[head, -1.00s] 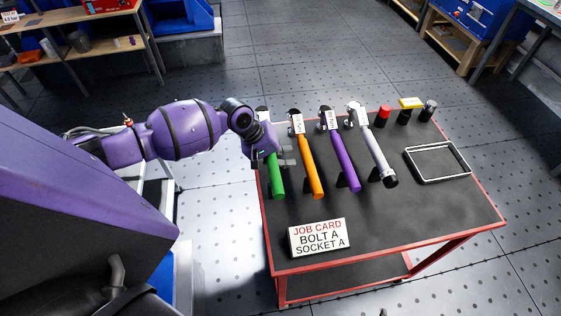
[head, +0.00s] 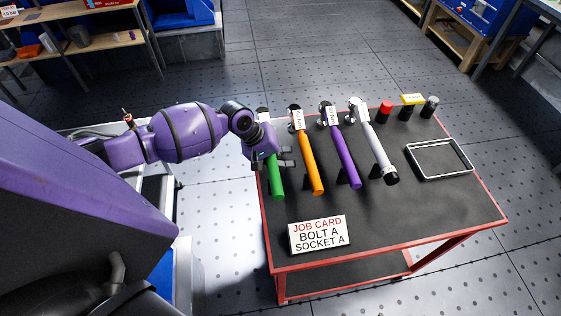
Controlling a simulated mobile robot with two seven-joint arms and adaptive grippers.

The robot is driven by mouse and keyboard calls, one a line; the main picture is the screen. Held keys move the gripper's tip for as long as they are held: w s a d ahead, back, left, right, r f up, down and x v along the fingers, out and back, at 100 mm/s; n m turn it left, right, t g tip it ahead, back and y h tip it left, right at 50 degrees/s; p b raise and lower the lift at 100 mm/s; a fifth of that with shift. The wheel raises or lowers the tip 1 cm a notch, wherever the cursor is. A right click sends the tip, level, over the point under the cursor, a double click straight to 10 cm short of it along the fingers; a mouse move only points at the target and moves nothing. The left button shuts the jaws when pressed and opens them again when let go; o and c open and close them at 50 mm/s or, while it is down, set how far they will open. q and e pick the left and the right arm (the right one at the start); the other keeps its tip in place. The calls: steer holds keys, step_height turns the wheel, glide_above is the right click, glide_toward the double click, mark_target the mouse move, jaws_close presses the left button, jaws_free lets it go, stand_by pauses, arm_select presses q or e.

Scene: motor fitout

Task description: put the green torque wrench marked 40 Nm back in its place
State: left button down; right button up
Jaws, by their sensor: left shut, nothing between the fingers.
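The green torque wrench (head: 275,180) lies at the left end of a row of wrenches on the black-topped table (head: 400,215). Its green handle points toward the table's front, and its upper part is mostly hidden behind my left gripper. My left gripper (head: 287,158) is shut and empty, beside and over the upper handle; I cannot tell whether it touches the wrench. The 40 Nm marking cannot be read here. My right gripper is not in view.
An orange wrench (head: 311,165), a purple wrench (head: 344,160) and a white-grey wrench (head: 376,150) lie to the right. A red socket (head: 384,111), other sockets and an empty framed tray (head: 411,166) are farther right. A job card (head: 318,234) stands at the front left.

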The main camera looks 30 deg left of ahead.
arm_select(q)
steer(key=shift+f, duration=0.1)
steer(key=c, duration=2.5)
jaws_free()
steer(key=o, duration=0.6)
steer(key=shift+o, duration=0.2)
steer(key=shift+f, duration=0.1)
steer(key=shift+s+f, duration=0.1)
steer(key=shift+s, duration=0.05)
steer(key=v, duration=1.2)
steer(key=shift+r, duration=0.2)
